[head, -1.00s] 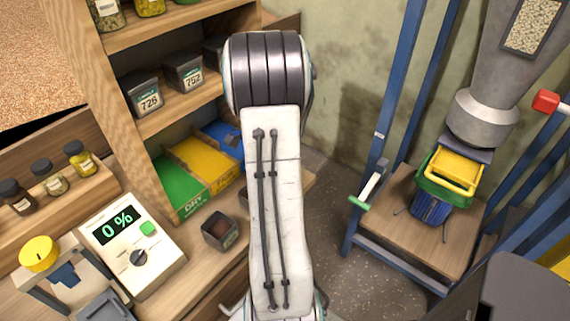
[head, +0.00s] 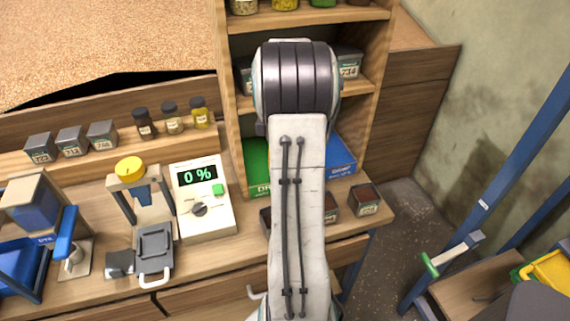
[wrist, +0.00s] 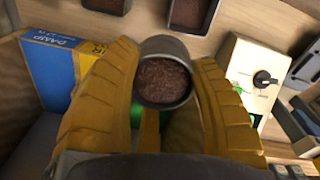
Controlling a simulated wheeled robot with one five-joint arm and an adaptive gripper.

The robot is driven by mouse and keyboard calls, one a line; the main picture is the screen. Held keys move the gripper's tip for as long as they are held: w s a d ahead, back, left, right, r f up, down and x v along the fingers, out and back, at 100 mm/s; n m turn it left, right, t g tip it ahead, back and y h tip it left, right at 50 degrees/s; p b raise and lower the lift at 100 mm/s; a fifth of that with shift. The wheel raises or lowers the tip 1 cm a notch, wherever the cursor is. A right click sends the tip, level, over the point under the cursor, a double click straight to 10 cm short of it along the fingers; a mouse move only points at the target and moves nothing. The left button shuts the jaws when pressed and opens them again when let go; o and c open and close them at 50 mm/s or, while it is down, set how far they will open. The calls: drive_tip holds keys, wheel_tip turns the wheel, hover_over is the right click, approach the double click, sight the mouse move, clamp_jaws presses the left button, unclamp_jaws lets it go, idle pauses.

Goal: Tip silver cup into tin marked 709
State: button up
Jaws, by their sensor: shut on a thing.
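The silver cup (wrist: 152,47) sits between the yellow fingers of my gripper (wrist: 166,62) in the wrist view. My gripper is shut on it. The cup is filled with brown grainy stuff, and its open mouth faces the wrist camera. In the head view my own arm hides the gripper and the cup. I cannot make out a tin marked 709. Small dark tins with labels stand on the left ledge (head: 71,141), and one reading about 714 (head: 349,66) is on the shelf. Open tins with brown contents, one at the right (head: 365,200), stand on the bench.
A scale reading 0 % (head: 204,198) stands on the bench left of my arm. A yellow-topped press (head: 130,169) and a blue machine (head: 35,225) are further left. The shelf unit (head: 385,55) rises behind my arm. Open floor and a blue frame (head: 500,190) lie right.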

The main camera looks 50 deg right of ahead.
drive_tip(key=n, duration=0.4)
drive_tip(key=shift+w+n, duration=0.1)
drive_tip(key=shift+n, duration=0.2)
drive_tip(key=n, duration=0.4)
drive_tip(key=shift+d+n, duration=0.15)
drive_tip(key=shift+n, duration=0.15)
